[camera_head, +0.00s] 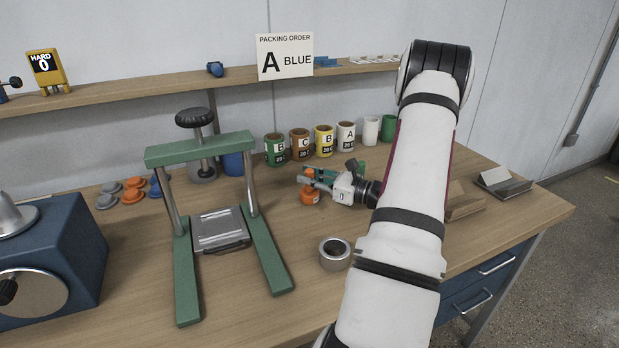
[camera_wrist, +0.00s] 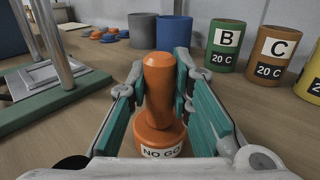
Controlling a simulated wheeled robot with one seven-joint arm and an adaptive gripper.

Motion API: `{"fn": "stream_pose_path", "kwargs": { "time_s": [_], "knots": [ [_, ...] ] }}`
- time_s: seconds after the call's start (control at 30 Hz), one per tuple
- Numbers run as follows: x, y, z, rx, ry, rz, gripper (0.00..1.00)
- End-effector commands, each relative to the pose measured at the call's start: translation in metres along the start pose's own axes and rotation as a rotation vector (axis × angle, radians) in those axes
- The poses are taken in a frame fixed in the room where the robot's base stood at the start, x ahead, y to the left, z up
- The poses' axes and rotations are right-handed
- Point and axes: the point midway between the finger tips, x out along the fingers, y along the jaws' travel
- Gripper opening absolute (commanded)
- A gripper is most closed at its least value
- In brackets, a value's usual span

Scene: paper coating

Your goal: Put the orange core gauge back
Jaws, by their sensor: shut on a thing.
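The orange core gauge (camera_wrist: 158,95) has a rounded handle and a wider base with a "NO GO" label. It stands upright between the fingers of my gripper (camera_wrist: 157,90), which is shut on it. In the head view the orange gauge (camera_head: 310,195) shows at the tip of my gripper (camera_head: 312,182), over the middle of the bench. I cannot tell if its base touches the wood. Orange, grey and blue caps (camera_head: 133,184) lie in a group at the left, behind the press; they also show in the wrist view (camera_wrist: 108,34).
A green press (camera_head: 200,152) stands left of my gripper. Labelled cans (camera_head: 300,143) line the back. A blue machine (camera_head: 60,250) is at the far left. Bare wood lies between the press and my gripper.

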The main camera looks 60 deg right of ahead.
Motion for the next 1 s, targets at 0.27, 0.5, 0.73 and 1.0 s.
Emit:
{"fn": "stream_pose_path", "kwargs": {
  "time_s": [0.27,0.5,0.73,1.0],
  "knots": [
    [0.0,0.0,-0.001,0.0,0.0,0.0,0.4],
    [0.0,0.0,0.004,-0.001,0.0,0.0,0.4],
    [-0.037,-0.001,0.002,0.0,0.001,-0.005,0.4],
    [-0.091,-0.001,0.002,0.0,0.001,-0.004,0.4]
  ]
}}
